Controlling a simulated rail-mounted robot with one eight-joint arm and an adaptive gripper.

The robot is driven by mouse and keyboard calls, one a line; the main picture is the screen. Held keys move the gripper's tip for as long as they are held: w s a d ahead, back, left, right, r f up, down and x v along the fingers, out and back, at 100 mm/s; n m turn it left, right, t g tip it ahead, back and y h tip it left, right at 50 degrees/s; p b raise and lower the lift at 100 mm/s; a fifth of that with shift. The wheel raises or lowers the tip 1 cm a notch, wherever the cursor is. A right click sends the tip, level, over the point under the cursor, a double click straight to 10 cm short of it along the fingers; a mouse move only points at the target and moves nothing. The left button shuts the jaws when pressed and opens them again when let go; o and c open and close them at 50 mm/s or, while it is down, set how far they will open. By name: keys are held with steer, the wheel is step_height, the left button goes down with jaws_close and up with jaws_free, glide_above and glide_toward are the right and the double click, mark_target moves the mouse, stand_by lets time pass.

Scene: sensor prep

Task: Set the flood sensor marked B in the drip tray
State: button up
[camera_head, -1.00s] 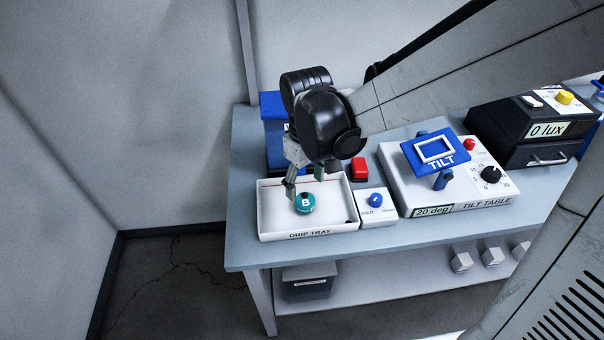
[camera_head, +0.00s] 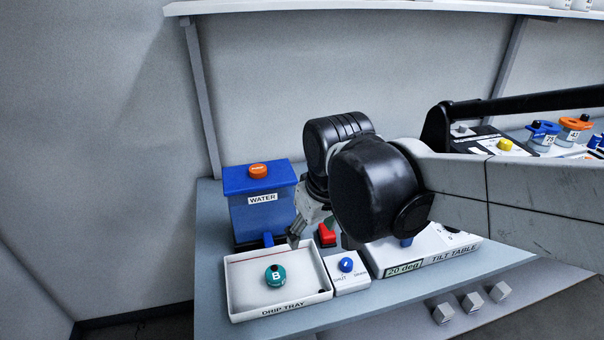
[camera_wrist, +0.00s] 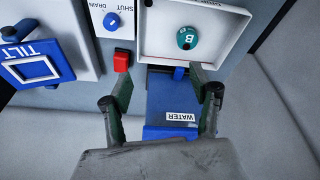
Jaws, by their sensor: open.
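The flood sensor marked B (camera_head: 275,275) is a round teal puck with a white B. It lies in the white drip tray (camera_head: 236,294), lettered DRIP TRAY, apart from the walls. It also shows in the wrist view (camera_wrist: 187,38), with the tray's wall (camera_wrist: 170,60) nearer my gripper. My gripper (camera_head: 318,243) is above the back right of the tray, apart from the sensor. In the wrist view its two fingers (camera_wrist: 160,80) are spread wide with nothing between them in their grasp; the blue water tank lies beyond.
The blue WATER tank (camera_head: 262,218) with an orange cap stands behind the tray. A SHUT/DRAIN box (camera_head: 350,277) with a blue knob and a red switch (camera_head: 326,235) stand right of it. The tilt table (camera_head: 430,254) is further right, partly behind my arm.

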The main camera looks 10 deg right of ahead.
steer(key=s+d+r+m+t, duration=0.2)
steer(key=s+d+m+t, duration=0.1)
steer(key=s+d, duration=0.3)
steer(key=shift+s+d+m+t+h, duration=0.15)
steer(key=shift+s+m+t+h, duration=0.15)
steer(key=shift+t, duration=0.1)
